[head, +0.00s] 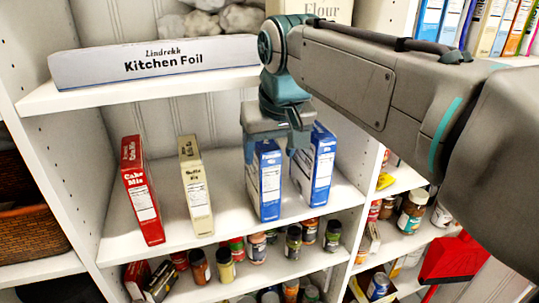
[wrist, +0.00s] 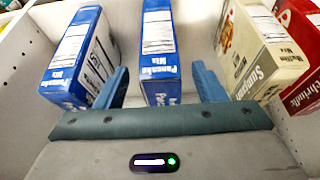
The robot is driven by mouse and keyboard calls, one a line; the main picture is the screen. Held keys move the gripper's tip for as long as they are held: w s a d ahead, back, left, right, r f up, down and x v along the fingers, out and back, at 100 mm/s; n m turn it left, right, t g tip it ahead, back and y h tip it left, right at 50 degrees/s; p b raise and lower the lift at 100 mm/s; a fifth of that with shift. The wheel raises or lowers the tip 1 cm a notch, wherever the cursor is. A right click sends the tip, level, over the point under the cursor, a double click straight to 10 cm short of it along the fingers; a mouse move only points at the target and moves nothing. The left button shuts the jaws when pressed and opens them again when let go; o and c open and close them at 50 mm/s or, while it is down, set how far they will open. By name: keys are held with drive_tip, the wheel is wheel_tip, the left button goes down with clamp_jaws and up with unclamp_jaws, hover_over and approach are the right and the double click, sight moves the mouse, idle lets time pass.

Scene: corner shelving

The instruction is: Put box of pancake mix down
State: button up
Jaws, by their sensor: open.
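A blue box of pancake mix (head: 265,182) stands upright on the middle shelf (head: 232,222). In the wrist view this box (wrist: 159,48) is between the two fingers of my gripper (wrist: 162,82). The fingers are apart, with a gap to the box on each side, wider on the right. My gripper (head: 275,140) is at the box's upper part in the head view and partly hides it. A second blue pancake mix box (head: 319,168) stands just to the right, and in the wrist view it (wrist: 78,58) is outside the left finger.
A cream muffin mix box (head: 196,185) and a red cake mix box (head: 141,190) stand further left on the same shelf. A kitchen foil box (head: 155,62) lies on the shelf above. Jars (head: 257,247) stand on the shelf below. Free shelf shows between the cream and blue boxes.

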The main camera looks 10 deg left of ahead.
drive_tip(key=s+d+b, duration=0.3)
drive_tip(key=s+d, duration=0.4)
drive_tip(key=s, duration=0.4)
drive_tip(key=s+d+f+m+h, duration=0.1)
drive_tip(key=d+f+m, duration=0.2)
drive_tip(key=d+f, duration=0.6)
drive_tip(key=s+d+f+m+h, duration=0.1)
drive_tip(key=d+f+m, duration=0.2)
drive_tip(key=d+f, duration=0.6)
wheel_tip(320, 180, down, 5)
drive_tip(key=shift+d+f+g, duration=0.1)
drive_tip(key=shift+d+g, duration=0.2)
drive_tip(key=shift+d, duration=0.05)
